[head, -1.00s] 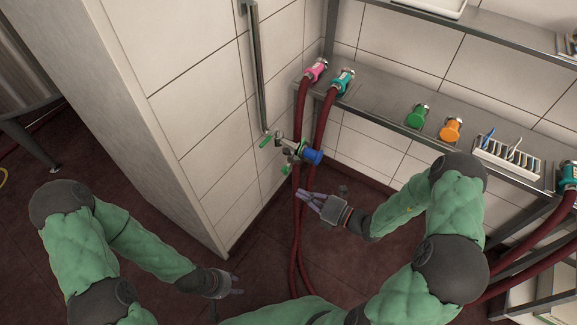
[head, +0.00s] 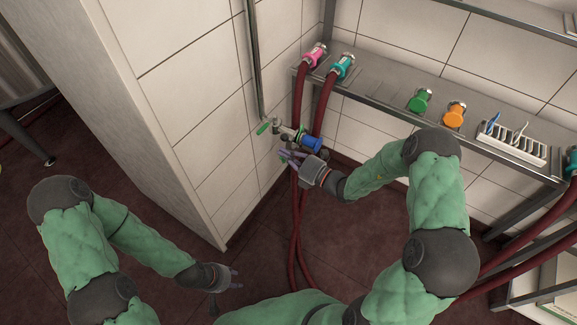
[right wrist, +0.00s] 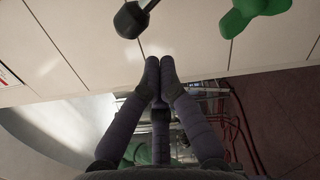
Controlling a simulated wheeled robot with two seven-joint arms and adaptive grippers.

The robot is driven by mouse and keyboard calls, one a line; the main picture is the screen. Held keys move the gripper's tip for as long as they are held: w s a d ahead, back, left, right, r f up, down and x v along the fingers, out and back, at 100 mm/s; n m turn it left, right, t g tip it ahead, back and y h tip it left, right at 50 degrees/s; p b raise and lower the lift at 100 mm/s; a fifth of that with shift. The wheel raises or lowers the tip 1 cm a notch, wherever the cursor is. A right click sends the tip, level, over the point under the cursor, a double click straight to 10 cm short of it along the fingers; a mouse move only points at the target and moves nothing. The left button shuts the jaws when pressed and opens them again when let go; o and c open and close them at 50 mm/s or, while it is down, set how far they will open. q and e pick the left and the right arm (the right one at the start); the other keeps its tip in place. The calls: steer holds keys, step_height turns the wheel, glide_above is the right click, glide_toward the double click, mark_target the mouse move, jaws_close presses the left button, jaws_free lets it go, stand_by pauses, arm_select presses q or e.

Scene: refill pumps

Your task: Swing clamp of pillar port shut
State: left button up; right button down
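The pillar port (head: 287,132) sticks out from the tiled pillar at the foot of a metal pipe. It has a green lever (head: 263,128) and a blue cap (head: 311,143) on its outer end. Its clamp is small and partly hidden by my right gripper in the head view, so its position is unclear. My right gripper (head: 287,156) is just below the port. In the right wrist view its fingertips (right wrist: 160,62) are together with nothing between them. A dark knob (right wrist: 131,20) and a green handle (right wrist: 256,10) lie beyond them, apart. My left gripper (head: 236,279) is low, empty, fingers parted.
Two dark red hoses hang behind my right gripper from a pink coupling (head: 314,55) and a teal coupling (head: 342,67) on the shelf (head: 385,98). A green cap (head: 419,101), an orange cap (head: 455,113) and a white rack (head: 512,145) stand further right.

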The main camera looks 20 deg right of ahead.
steer(key=shift+w+d+r, duration=0.25)
steer(key=shift+w+d, duration=0.15)
steer(key=shift+w, duration=0.15)
steer(key=shift+w+d+r+m+p, duration=0.2)
steer(key=shift+d+r+m+p, duration=0.15)
steer(key=shift+p, duration=0.25)
steer(key=shift+r, duration=0.1)
